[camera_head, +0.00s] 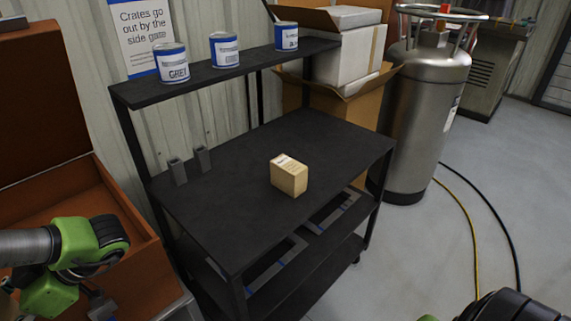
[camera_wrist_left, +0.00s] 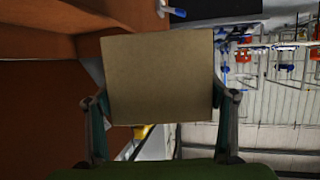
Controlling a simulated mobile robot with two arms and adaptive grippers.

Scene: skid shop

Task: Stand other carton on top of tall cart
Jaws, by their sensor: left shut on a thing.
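The tall cart (camera_head: 225,215) is black, with a wide main deck and a raised back shelf. A small tan carton (camera_head: 288,176) stands on its deck, right of the middle. In the left wrist view, another plain tan carton (camera_wrist_left: 160,70) is held between the two fingers of my left gripper (camera_wrist_left: 162,98). In the head view, my left gripper (camera_head: 100,303) is low at the left edge, by the brown chest and left of the cart; the held carton cannot be made out there. My right gripper is out of view; only part of that arm shows at bottom right.
Several blue-and-white cans (camera_head: 224,50) stand on the back shelf. Two small grey uprights (camera_head: 178,171) are at the deck's left rear. An open brown chest (camera_head: 110,240) is at left. Cardboard boxes (camera_head: 345,100) and a steel tank (camera_head: 425,110) stand behind right. The deck's front left is clear.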

